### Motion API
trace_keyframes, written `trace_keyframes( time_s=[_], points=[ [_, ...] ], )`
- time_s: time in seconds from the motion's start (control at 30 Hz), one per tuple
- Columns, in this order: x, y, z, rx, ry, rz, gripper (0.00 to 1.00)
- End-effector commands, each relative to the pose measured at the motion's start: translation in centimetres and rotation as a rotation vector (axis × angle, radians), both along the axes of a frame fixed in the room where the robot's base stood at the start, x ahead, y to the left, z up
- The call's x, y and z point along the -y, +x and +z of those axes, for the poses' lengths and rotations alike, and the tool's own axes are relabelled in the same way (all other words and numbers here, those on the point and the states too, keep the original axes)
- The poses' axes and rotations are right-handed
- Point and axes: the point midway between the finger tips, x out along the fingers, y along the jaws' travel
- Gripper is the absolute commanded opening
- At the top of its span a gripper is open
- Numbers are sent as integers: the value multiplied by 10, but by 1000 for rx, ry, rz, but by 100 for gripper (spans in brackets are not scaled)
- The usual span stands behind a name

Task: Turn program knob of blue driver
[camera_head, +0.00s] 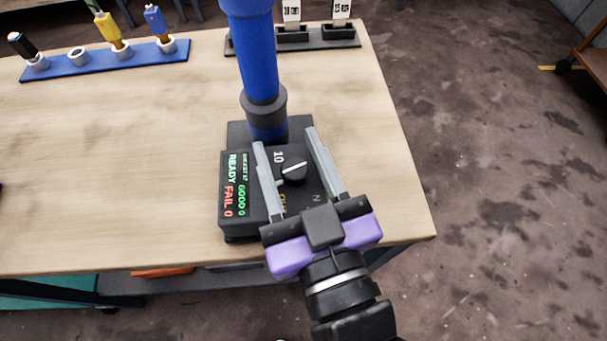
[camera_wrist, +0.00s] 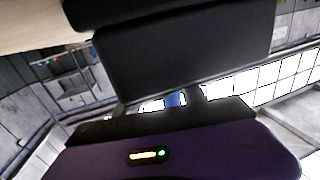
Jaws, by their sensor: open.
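The blue driver (camera_head: 257,65) stands upright at the back of a black control box near the table's front right corner. The box carries a black round program knob (camera_head: 294,167) with a white pointer line and a "10" printed beside it. A lit display (camera_head: 236,187) on the box's left side reads READY, GOOD 0 and FAIL 0. My gripper (camera_head: 284,137) is open, with its two grey fingers on either side of the knob in the head view. I cannot tell whether they touch it. The wrist view shows dark box-like surfaces close up, and the knob cannot be made out there.
A blue rack (camera_head: 105,62) with several tools in white rings lies at the back left. A dark holder (camera_head: 320,42) with labelled tags stands behind the driver. The wooden table (camera_head: 110,170) is clear on the left, and its right edge (camera_head: 408,150) is close to the box.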

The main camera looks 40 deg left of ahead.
Motion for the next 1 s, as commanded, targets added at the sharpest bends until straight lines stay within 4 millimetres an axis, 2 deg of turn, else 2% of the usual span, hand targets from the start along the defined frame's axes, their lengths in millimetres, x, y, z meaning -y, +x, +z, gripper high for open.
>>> trace_keyframes(
  time_s=[0.13, 0.5, 0.7, 1.0],
  points=[
    [16, -9, 5, -5, -3, -2, 48],
    [49, -27, 3, -4, 0, 0, 48],
    [57, -30, 2, 0, 1, -1, 48],
    [58, -31, 1, 0, 1, -2, 48]
  ],
)
